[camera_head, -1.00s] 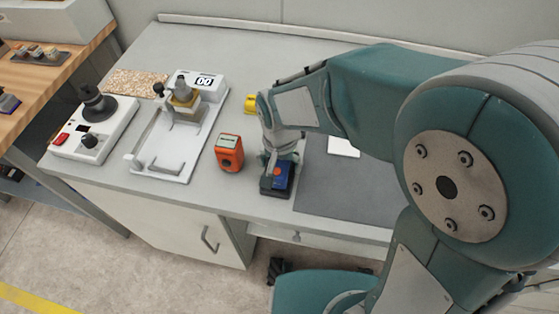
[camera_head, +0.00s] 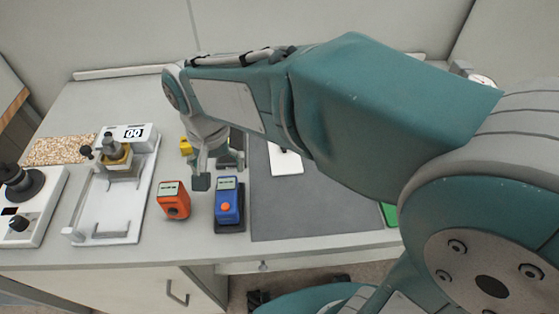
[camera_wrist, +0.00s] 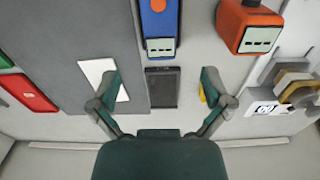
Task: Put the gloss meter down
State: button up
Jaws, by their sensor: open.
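The blue gloss meter (camera_head: 228,204), with an orange button and a small display, stands on a dark base on the grey bench. It also shows at the top of the wrist view (camera_wrist: 159,24). My gripper (camera_head: 216,168) is above and behind the meter, apart from it. In the wrist view my gripper's fingers (camera_wrist: 158,88) are spread wide with nothing held between them. A dark rectangular block (camera_wrist: 162,88) lies on the bench in the gap between the fingers.
An orange meter (camera_head: 173,201) stands just left of the blue one. A white fixture (camera_head: 106,215) is farther left. A dark grey mat (camera_head: 300,212) lies to the right, with a white card (camera_head: 285,161) on it. A yellow piece (camera_head: 186,146) sits behind.

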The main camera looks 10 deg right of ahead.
jog(key=s+d+r+t, duration=0.2)
jog(key=s+d, duration=0.2)
jog(key=d, duration=0.6)
jog(key=s+d+r+t, duration=0.2)
jog(key=s+d+t, duration=0.1)
jog(key=d, duration=0.7)
jog(key=shift+s+d+r+n+t, duration=0.15)
jog(key=shift+s+r+n+t, duration=0.2)
jog(key=shift+s, duration=0.3)
jog(key=shift+d+f, duration=0.1)
